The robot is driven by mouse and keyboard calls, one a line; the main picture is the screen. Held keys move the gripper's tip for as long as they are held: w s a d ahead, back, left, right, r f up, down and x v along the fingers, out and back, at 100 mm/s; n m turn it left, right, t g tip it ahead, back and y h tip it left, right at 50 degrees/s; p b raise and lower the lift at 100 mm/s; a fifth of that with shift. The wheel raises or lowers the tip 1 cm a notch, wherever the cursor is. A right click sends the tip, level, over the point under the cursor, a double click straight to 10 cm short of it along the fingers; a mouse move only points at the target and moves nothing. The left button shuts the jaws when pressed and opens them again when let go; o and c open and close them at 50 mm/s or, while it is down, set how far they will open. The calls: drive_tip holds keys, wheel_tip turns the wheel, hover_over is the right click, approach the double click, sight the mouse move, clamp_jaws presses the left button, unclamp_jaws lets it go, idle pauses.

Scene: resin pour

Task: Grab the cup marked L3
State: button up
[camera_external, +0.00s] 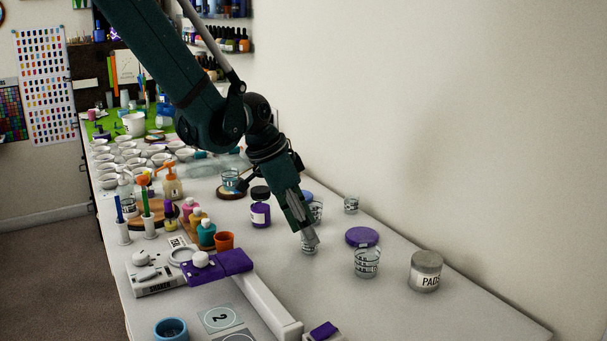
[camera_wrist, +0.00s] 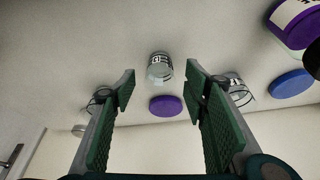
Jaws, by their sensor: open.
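Several clear cups with dark markings stand on the white table; I cannot read L3 on any of them. In the wrist view my gripper (camera_wrist: 161,84) is open and empty, with green pads apart. A clear cup (camera_wrist: 159,68) shows in the gap, beyond the fingertips. Another cup (camera_wrist: 237,90) is partly behind the right finger, and one (camera_wrist: 98,97) is partly behind the left finger. In the external view, other cups are at the right (camera_external: 367,263) and near the wall (camera_external: 351,204).
A purple jar (camera_external: 260,213) and orange cup (camera_external: 224,241) are left of my gripper. A white and purple device (camera_external: 228,263) lies in front. The right front table is clear.

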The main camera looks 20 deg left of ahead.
drive_tip(key=shift+x, duration=1.55)
drive_tip(key=c, duration=0.9)
